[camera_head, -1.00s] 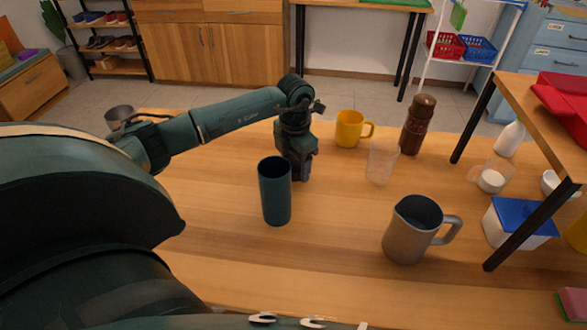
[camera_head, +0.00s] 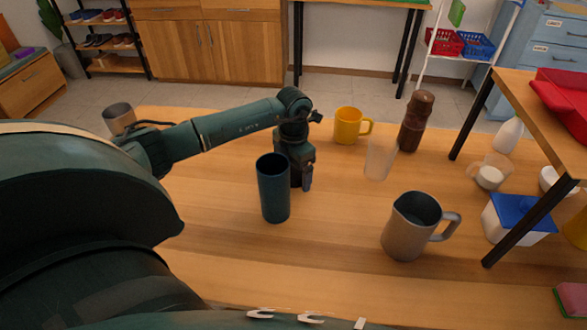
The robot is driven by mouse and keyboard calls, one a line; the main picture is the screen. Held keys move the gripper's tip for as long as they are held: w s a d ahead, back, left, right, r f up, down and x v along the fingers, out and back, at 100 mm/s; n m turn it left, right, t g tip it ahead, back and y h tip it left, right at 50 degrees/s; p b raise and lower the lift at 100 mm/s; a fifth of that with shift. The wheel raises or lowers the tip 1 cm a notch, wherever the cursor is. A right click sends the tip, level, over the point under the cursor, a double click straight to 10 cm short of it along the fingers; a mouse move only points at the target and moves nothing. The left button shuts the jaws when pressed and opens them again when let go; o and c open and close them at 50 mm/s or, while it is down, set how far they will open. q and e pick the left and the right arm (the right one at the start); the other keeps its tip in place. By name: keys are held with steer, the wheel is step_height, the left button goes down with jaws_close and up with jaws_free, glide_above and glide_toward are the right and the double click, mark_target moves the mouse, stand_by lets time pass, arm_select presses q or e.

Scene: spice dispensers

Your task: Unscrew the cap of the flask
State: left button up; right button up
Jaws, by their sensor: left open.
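A dark teal flask (camera_head: 273,190) stands upright on the wooden table, left of the picture's middle. Its top looks like an open rim with a dark inside. I see no separate cap on it or on the table. My left gripper (camera_head: 301,183) points down just behind and to the right of the flask, low over the table. It is open, and one finger shows to the right of the flask. The flask hides part of the gripper, and I cannot tell whether they touch. My right gripper is out of view.
A grey metal pitcher (camera_head: 408,236) stands to the right. A clear cup (camera_head: 379,160), a yellow mug (camera_head: 347,126) and a brown pepper mill (camera_head: 416,122) stand behind. A raised shelf (camera_head: 530,110) with black legs stands at the right. The front middle table is clear.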

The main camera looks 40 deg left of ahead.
mark_target(293, 169)
arm_select(q)
step_height(293, 169, up, 12)
steer(key=shift+r, duration=0.15)
stand_by(0.4)
